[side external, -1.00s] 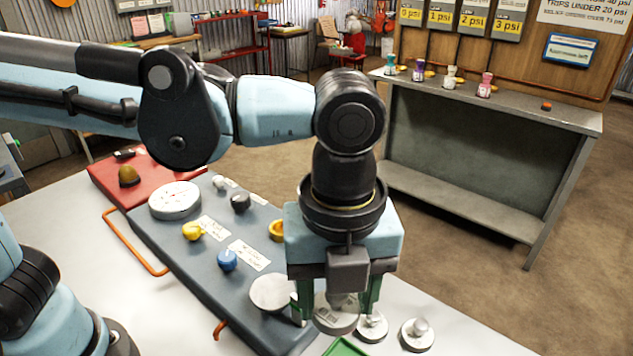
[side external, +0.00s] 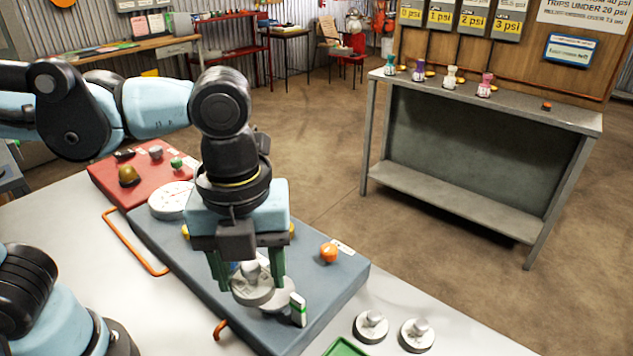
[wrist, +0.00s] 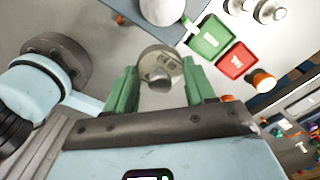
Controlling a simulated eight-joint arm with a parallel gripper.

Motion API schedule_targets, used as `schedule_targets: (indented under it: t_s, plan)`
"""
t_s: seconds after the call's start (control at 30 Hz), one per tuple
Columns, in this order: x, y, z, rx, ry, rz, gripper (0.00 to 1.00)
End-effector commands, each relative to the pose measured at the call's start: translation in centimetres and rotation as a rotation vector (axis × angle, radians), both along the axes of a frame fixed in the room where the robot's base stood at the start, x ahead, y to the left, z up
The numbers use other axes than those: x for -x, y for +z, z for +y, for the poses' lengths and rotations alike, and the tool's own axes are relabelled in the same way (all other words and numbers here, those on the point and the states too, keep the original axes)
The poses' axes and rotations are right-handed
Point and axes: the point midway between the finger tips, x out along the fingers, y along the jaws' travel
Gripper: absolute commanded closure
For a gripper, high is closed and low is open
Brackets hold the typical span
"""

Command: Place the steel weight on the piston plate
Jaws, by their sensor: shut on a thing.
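My gripper (side external: 249,272) has green fingers, shut on a round grey steel weight with a knob on top (side external: 250,291). The weight also shows between the fingers in the wrist view (wrist: 158,64). It hangs upright over the blue-grey panel (side external: 180,250). The piston plate (side external: 279,302), a pale round disc on the panel, is partly hidden behind the weight in the side view. In the wrist view the plate (wrist: 163,9) lies at the top edge, a little apart from the weight. I cannot tell the height gap.
A small white-and-green upright piece (side external: 298,309) stands beside the plate. An orange knob (side external: 328,253) is on the panel's right part. Two more weights (side external: 371,326) (side external: 417,335) stand on the table near a green tray (side external: 345,347). A gauge (side external: 170,200) sits left of my gripper.

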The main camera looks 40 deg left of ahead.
Motion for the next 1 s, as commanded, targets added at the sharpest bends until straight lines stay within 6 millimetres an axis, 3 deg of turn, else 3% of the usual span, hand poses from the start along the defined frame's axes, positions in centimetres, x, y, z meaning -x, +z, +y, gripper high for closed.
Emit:
schedule_targets:
  t_s: [0.1,0.33,0.47,0.8,1.0]
  plan:
    - [-2.3,-1.5,1.3,0.000,0.008,0.000,0.83]
    - [-4.8,-3.3,2.8,0.000,0.001,0.000,0.83]
    - [-5.1,-3.8,3.0,0.000,-0.001,0.000,0.83]
    - [-5.1,-7.2,3.0,0.000,-0.001,0.000,0.83]
    - [-5.0,-7.6,3.0,0.000,-0.001,0.000,0.83]
